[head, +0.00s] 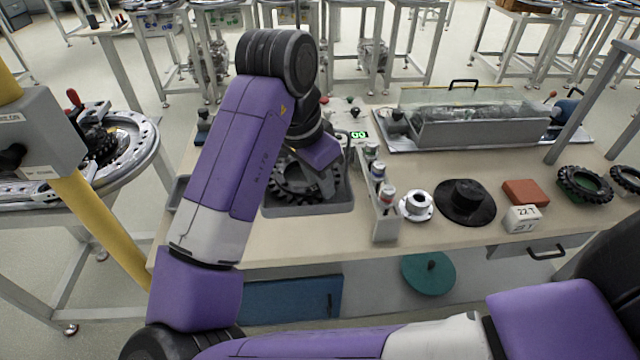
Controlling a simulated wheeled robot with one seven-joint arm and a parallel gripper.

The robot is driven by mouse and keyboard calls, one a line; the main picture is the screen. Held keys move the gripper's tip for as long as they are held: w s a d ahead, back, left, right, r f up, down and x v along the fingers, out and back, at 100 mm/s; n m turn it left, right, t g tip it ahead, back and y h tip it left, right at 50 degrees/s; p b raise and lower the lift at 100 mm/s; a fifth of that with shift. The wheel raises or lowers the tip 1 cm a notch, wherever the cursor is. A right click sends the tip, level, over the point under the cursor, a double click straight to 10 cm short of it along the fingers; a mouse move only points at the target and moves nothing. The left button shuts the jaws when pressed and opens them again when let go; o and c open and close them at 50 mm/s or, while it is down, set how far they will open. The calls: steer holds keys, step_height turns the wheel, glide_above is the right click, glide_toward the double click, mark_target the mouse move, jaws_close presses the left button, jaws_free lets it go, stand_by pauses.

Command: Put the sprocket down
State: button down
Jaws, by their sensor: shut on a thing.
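My gripper (326,178) hangs below my purple wrist, over the grey tray (310,211) on the workbench. It is shut on a dark toothed sprocket (292,184), which shows at or inside the tray. My arm hides the sprocket's left and upper part, and the fingertips are hard to make out. I cannot tell whether the sprocket touches the tray floor.
A grey rack of small bottles (385,220) stands just right of the tray. Further right are a white flanged hub (416,206), a black disc (465,203), a red-brown block (526,193) and more toothed rings (584,184). A long clear-lidded trough (480,127) lies behind.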

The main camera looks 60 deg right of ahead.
steer(key=shift+f, duration=0.5)
steer(key=shift+f, duration=0.1)
steer(key=c, duration=1.2)
jaws_free()
steer(key=v, duration=1.2)
steer(key=shift+p, duration=0.35)
